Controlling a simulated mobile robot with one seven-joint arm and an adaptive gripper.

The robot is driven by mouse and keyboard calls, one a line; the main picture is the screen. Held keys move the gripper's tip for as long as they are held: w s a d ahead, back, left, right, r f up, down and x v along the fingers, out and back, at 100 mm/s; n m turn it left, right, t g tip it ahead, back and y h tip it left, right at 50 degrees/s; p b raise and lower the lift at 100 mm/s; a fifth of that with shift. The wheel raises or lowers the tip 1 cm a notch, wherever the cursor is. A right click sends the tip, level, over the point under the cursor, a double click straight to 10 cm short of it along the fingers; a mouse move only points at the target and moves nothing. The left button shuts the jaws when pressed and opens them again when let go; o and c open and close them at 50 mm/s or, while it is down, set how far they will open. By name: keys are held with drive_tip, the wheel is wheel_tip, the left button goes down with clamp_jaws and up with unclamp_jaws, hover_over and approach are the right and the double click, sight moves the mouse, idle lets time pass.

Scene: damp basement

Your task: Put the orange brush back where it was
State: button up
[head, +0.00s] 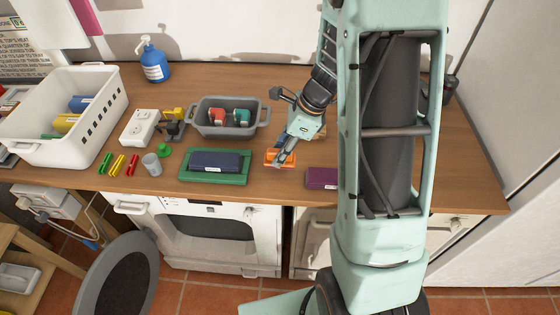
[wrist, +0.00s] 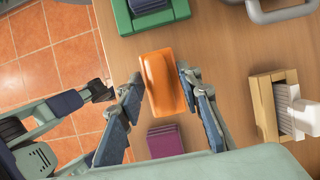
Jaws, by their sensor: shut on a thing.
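The orange brush (head: 272,160) is at the counter's front edge, between the green tray and a purple block. It also shows in the wrist view (wrist: 163,84), where only its smooth orange back is seen; any bristles are hidden. My gripper (head: 283,157) reaches down onto it from above. In the wrist view my gripper (wrist: 160,78) has one finger on each side of the brush and is shut on it. I cannot tell whether the brush touches the counter or hangs just above it.
The green tray (head: 214,180) holds a dark blue block. The purple block (head: 321,178) lies close to the right. A grey tub (head: 228,129) stands behind. A wooden holder (wrist: 261,108) with a white brush (wrist: 298,110) is near; a white basket (head: 60,110) is far left.

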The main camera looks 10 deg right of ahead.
drive_tip(key=shift+w+d+f+b, duration=0.1)
drive_tip(key=shift+w+f+b, duration=0.05)
drive_tip(key=shift+f+b, duration=0.7)
drive_tip(key=shift+w+f+b, duration=0.15)
drive_tip(key=shift+f+b, duration=0.5)
drive_tip(key=shift+f, duration=0.4)
drive_tip(key=shift+f, duration=0.2)
drive_tip(key=o, duration=1)
drive_tip(key=shift+r, duration=0.15)
